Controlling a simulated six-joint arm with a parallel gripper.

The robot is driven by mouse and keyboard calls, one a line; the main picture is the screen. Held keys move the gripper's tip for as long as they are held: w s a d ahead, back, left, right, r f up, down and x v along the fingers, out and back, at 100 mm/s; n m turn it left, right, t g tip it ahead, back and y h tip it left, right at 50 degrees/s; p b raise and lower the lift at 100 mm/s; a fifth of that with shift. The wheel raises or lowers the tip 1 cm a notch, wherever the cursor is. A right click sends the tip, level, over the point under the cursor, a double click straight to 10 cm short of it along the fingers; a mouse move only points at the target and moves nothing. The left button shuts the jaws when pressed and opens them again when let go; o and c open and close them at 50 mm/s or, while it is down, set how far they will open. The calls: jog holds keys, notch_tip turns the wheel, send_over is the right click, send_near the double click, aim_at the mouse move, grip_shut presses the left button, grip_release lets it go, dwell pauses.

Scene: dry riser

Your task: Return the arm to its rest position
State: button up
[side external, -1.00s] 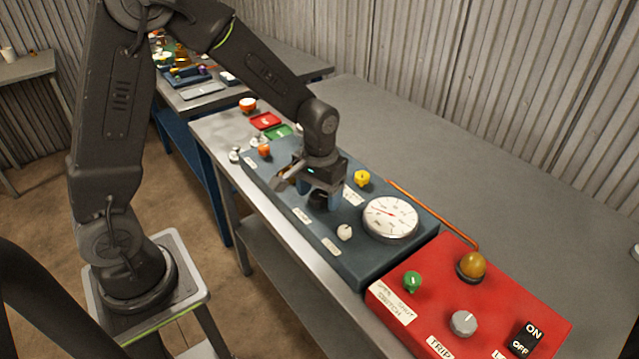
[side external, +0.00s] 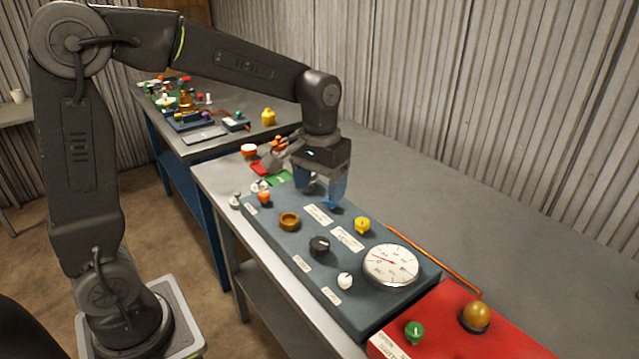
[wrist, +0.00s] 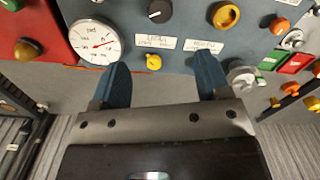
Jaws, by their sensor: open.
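My gripper (side external: 322,190) is open and empty, with blue fingers pointing down. In the side external view it hangs above the far edge of the blue-grey panel (side external: 290,252). In the wrist view my gripper (wrist: 160,80) has its fingers spread apart, with the yellow knob (wrist: 154,62) showing between them and nothing held. The black knob (side external: 320,246), the brass ring-shaped knob (side external: 289,221) and the white knob (side external: 345,281) stand clear of the fingers on the panel.
A round dial gauge (side external: 390,265) sits at the panel's near end. A red panel (side external: 450,325) with a green knob (side external: 414,332) and an amber dome (side external: 475,316) adjoins it. The grey table (side external: 430,210) is bare to the right. Corrugated wall (side external: 450,100) stands behind.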

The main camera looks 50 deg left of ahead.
jog(key=s+d+r+m+t, duration=0.1)
jog(key=s+r+t, duration=0.1)
jog(key=s, duration=0.6)
jog(key=s+d+r+m+t, duration=0.1)
jog(key=s+r+m+t, duration=0.1)
jog(key=s, duration=0.6)
jog(key=shift+s+t, duration=0.35)
jog(key=shift+t, duration=0.45)
jog(key=shift+r, duration=0.1)
dwell(1.9)
